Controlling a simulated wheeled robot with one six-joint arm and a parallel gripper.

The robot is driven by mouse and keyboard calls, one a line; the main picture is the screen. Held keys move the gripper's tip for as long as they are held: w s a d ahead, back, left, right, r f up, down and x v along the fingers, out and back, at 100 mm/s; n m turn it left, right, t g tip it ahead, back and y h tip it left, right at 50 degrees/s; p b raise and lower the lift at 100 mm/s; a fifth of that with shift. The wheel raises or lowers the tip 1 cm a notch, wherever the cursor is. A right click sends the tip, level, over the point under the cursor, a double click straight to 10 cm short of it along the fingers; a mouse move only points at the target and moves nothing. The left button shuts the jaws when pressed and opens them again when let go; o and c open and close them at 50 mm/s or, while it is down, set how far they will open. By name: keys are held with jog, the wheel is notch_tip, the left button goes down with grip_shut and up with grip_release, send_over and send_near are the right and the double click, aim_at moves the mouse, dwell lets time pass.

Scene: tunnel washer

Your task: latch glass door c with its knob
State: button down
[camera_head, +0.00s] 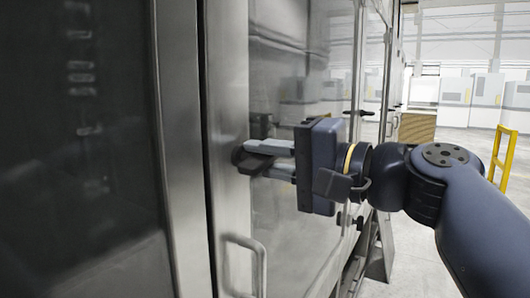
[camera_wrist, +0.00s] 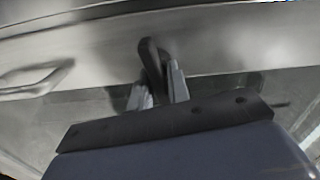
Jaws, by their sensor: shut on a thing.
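A glass door (camera_head: 285,225) with a broad metal frame stands in front of me in the head view. Its dark knob (camera_head: 243,158) sits on the metal frame strip. My gripper (camera_head: 262,160) is at the knob, with its two grey fingers closed around it. In the wrist view the dark knob (camera_wrist: 151,58) stands between the fingers of my gripper (camera_wrist: 160,82), against the pale frame strip. The fingers hide part of the knob. I cannot tell from these views whether the door is latched.
A metal pull handle (camera_head: 246,262) is below the knob; it also shows at the left in the wrist view (camera_wrist: 32,78). A dark glass panel (camera_head: 75,150) fills the left. Another dark knob (camera_head: 358,113) is farther along. A yellow rail (camera_head: 503,155) and open floor lie right.

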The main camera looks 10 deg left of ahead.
jog(key=shift+m, duration=0.9)
jog(key=shift+f, duration=0.1)
jog(key=c, duration=1.5)
grip_release()
jog(key=shift+d, duration=0.1)
jog(key=shift+b+v, duration=1.1)
jog(key=shift+v, duration=4.2)
jog(key=shift+p+x, duration=1.35)
jog(key=shift+x, duration=4.05)
